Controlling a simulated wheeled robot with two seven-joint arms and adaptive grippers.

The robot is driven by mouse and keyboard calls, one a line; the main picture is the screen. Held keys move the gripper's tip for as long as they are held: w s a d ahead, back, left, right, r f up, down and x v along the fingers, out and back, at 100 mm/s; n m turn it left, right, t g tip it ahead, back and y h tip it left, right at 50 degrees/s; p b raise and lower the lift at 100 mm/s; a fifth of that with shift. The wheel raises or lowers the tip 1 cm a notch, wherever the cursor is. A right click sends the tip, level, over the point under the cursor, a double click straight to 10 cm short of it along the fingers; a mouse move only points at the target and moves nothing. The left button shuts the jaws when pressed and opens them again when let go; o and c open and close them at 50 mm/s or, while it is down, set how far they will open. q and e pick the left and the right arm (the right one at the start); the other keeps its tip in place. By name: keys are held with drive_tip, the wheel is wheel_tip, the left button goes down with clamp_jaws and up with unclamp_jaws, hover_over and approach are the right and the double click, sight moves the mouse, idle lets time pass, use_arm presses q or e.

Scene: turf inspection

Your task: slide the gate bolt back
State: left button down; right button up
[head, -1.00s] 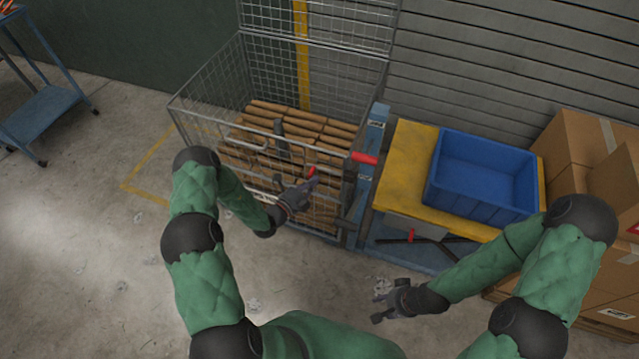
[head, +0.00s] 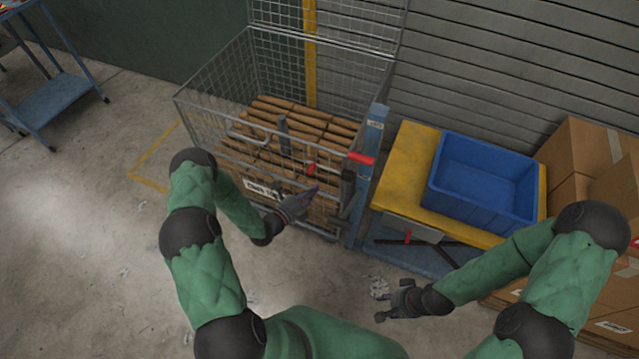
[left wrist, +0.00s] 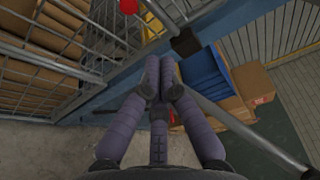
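A wire cage (head: 218,130) holds several brown rolls behind its front gate. A small red knob (head: 311,168) shows on the gate front, and a red knob also shows at the top edge of the left wrist view (left wrist: 128,6). I take it for the bolt's handle; the bolt rod itself is hard to make out. My left gripper (head: 312,190) is just below the knob in the head view, apparently apart from it. Its fingertips are drawn together in the left wrist view (left wrist: 159,72), with nothing visible between them. My right gripper (head: 386,307) is open and empty, low over the floor.
A blue post (head: 370,150) with a red handle (head: 361,158) stands at the cage's right. Beside it is a yellow-topped table (head: 400,170) bearing a blue bin (head: 485,175). Cardboard boxes (head: 580,150) are at right, a blue cart (head: 50,105) at left. The floor between is open.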

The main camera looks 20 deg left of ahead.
use_arm(q)
drive_tip(key=shift+d+p+v, duration=0.2)
drive_tip(key=shift+p+v, duration=0.3)
drive_tip(key=shift+v, duration=2.45)
